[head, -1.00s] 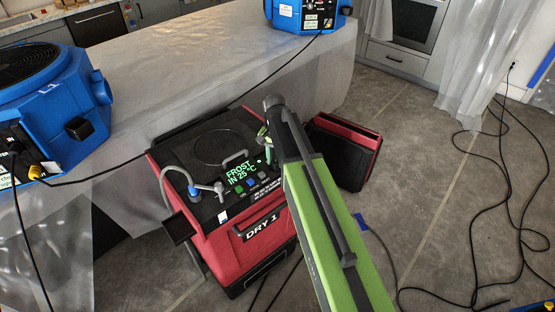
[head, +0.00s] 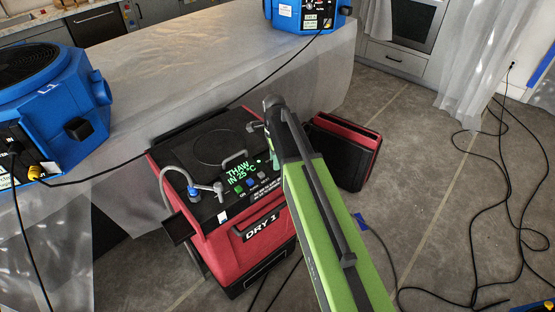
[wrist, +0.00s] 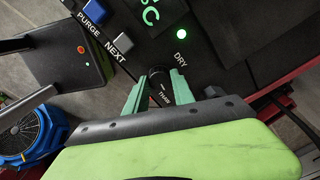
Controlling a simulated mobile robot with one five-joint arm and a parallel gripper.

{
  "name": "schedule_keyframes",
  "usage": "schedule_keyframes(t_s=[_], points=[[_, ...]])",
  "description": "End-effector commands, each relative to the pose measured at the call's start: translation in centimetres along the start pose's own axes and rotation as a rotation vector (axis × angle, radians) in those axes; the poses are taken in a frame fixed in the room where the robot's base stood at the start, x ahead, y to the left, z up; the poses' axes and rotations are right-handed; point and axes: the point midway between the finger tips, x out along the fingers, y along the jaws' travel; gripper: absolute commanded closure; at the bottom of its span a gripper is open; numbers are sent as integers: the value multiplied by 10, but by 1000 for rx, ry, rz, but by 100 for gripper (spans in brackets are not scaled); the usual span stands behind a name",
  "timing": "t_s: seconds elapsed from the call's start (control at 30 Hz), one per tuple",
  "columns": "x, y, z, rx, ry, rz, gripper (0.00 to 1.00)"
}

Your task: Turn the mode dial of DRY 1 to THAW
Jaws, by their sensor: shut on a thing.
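DRY 1 (head: 226,210) is a red dryer with a black top panel in the head view. Its green display (head: 240,171) reads "THAW IN 25 °C". In the wrist view, the dark mode dial (wrist: 158,78) sits between the two green fingers of my gripper (wrist: 158,94), which is shut on it. The DRY and THAW labels show beside the dial, with THAW between the fingers. A green light glows near DRY. The exact pointer direction is hard to tell. In the head view my arm hides the dial and most of the gripper.
PURGE (wrist: 94,12) and NEXT (wrist: 122,46) buttons are close to the gripper. A hose fitting (head: 203,190) and handle stand on the dryer's top. Another red-black unit (head: 341,152) is just right. Blue machines sit on the covered counter; black cables lie on the floor at right.

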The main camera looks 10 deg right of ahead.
Motion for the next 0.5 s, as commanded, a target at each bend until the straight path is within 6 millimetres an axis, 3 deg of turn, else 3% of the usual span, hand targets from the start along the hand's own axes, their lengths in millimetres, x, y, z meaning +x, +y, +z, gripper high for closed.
schedule_keyframes(t_s=[0.5], points=[[0, -3, 3, 342, -5, -7, 100]])
